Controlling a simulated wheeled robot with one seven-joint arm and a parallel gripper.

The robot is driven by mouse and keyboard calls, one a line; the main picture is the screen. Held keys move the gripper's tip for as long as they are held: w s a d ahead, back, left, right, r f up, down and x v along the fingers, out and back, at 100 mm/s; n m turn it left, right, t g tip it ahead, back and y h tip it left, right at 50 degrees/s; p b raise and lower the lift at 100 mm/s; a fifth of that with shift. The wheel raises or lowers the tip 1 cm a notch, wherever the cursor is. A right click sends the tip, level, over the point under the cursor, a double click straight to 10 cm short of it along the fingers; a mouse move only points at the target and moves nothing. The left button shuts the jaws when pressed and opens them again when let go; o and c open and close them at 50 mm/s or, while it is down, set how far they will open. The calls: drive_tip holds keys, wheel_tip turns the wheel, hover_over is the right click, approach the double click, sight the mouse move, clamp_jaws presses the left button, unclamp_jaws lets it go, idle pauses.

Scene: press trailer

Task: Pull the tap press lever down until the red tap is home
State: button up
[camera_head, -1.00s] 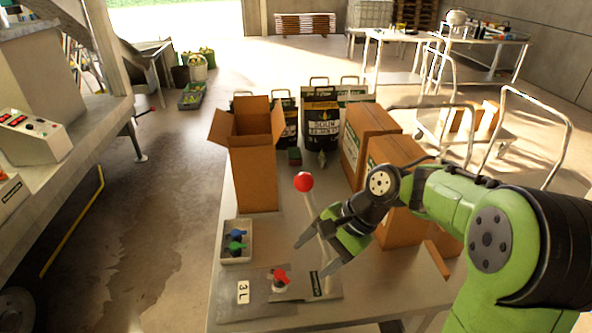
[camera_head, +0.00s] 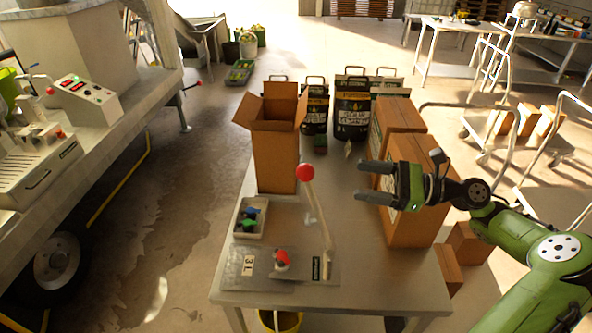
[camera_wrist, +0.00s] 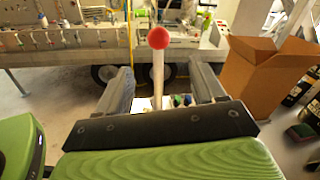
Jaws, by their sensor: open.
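The tap press lever (camera_head: 322,215) is a pale bar with a red ball knob (camera_head: 305,173). It stands nearly upright on the press base plate (camera_head: 318,270) at the table's front. The red tap (camera_head: 281,259) sits on the plate left of the lever foot. My gripper (camera_head: 363,181) is open and empty, right of the knob and apart from it, fingers pointing left. In the wrist view the knob (camera_wrist: 158,38) shows beyond and between my open fingers (camera_wrist: 158,84), with the lever below it. The red tap cannot be made out there.
A grey tray (camera_head: 240,228) with blue and green taps lies behind the "3L" plate. An open tall carton (camera_head: 275,160) stands behind the lever. The table's front right is clear.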

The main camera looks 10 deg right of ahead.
sight(298, 173)
drive_tip(key=x, duration=0.5)
drive_tip(key=b+x, duration=0.1)
drive_tip(key=x, duration=0.9)
drive_tip(key=shift+a+f, duration=0.1)
drive_tip(key=shift+f, duration=0.2)
clamp_jaws()
